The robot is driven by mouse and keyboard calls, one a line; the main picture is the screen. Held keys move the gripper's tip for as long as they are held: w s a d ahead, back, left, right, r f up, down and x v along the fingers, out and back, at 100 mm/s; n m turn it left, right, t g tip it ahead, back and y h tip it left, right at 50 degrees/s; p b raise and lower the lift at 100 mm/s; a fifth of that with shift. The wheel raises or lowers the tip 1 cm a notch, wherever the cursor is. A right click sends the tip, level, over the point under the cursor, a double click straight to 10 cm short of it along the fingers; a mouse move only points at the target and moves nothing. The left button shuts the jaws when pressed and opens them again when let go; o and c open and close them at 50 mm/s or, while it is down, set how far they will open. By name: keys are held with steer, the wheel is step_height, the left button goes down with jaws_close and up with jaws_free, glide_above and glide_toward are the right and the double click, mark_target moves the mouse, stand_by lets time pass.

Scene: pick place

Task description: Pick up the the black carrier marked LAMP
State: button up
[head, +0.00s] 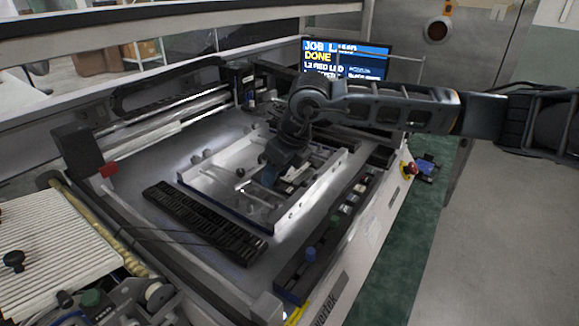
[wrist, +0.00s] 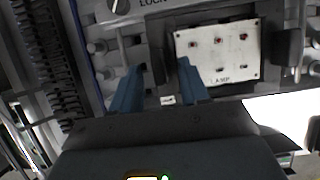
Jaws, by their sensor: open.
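The black carrier marked LAMP (wrist: 218,52) shows in the wrist view, with a white plate bearing several red-marked spots and the word LAMP on its lower edge. In the head view only part of its pale plate (head: 297,172) shows beside my gripper; my arm hides the rest. My gripper (wrist: 161,66) is open, its two blue fingers apart at the left side of the carrier. The right fingertip overlaps the plate's left edge in the picture; I cannot tell whether it touches. In the head view my gripper (head: 271,178) points down into the metal fixture.
A metal fixture frame (head: 215,182) surrounds the carrier. A black slotted cable duct (head: 205,222) lies to its left. A black control strip (head: 325,240) with knobs runs along the right edge. A lit screen (head: 347,58) stands behind.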

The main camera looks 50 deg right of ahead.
jaws_close()
stand_by(0.3)
steer(key=shift+r, duration=0.15)
